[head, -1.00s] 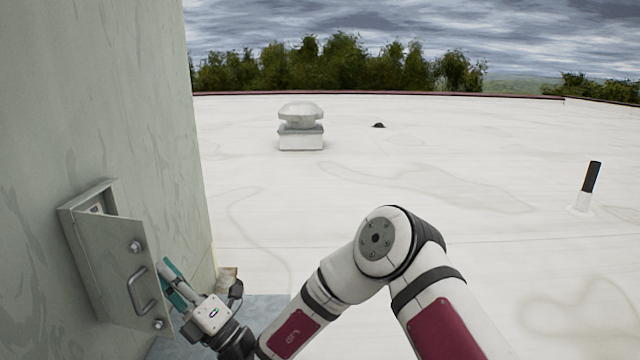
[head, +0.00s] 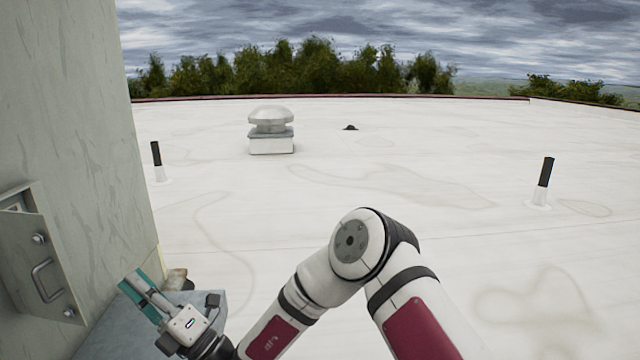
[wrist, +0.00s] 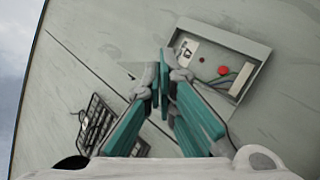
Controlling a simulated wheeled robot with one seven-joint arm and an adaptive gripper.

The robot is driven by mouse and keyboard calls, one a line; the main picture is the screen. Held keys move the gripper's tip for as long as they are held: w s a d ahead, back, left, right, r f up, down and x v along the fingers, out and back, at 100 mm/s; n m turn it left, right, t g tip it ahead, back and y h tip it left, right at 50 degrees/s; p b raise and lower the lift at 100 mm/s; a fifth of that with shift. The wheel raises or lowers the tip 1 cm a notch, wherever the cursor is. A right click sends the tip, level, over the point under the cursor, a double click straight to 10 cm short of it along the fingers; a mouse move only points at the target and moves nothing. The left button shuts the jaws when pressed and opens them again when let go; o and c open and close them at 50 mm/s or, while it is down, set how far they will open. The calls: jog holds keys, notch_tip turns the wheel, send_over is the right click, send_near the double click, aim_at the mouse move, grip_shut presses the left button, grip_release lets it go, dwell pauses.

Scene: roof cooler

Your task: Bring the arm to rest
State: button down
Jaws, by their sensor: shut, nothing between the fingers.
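My gripper (head: 137,287) is at the lower left of the head view, to the right of an electrical box on the grey-green wall and clear of it. Its teal fingers are shut and hold nothing; they also show in the wrist view (wrist: 162,85). The box's metal door (head: 45,265) stands open, with a handle and two round latches. In the wrist view the open box (wrist: 225,65) shows a red button and wires inside. My arm is bent, with its elbow raised in the middle of the head view.
The wall (head: 75,120) fills the left side. A dark louvred grille (wrist: 98,122) is on it in the wrist view. A grey slab (head: 205,305) lies below the gripper. A roof vent (head: 271,130) and two black-topped pipes (head: 545,172) stand on the open white roof (head: 420,225).

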jog(key=s+d+r+n+g+h, duration=0.45)
jog(key=s+n+g, duration=0.4)
jog(key=n, duration=0.35)
jog(key=s+d+r+n+g+h, duration=0.3)
jog(key=s+d+n+g+h, duration=0.2)
jog(key=s+n+g, duration=0.5)
jog(key=s+d+n+t+h, duration=0.1)
jog(key=d+n+t+h, duration=0.6)
jog(key=d, duration=1.4)
jog(key=s+d+n+t+h, duration=0.1)
jog(key=d+n+t+h, duration=0.7)
jog(key=d, duration=1.2)
jog(key=shift+d+r+t, duration=0.35)
jog(key=shift+t, duration=0.3)
jog(key=shift+a+h, duration=0.15)
jog(key=shift+h, duration=0.1)
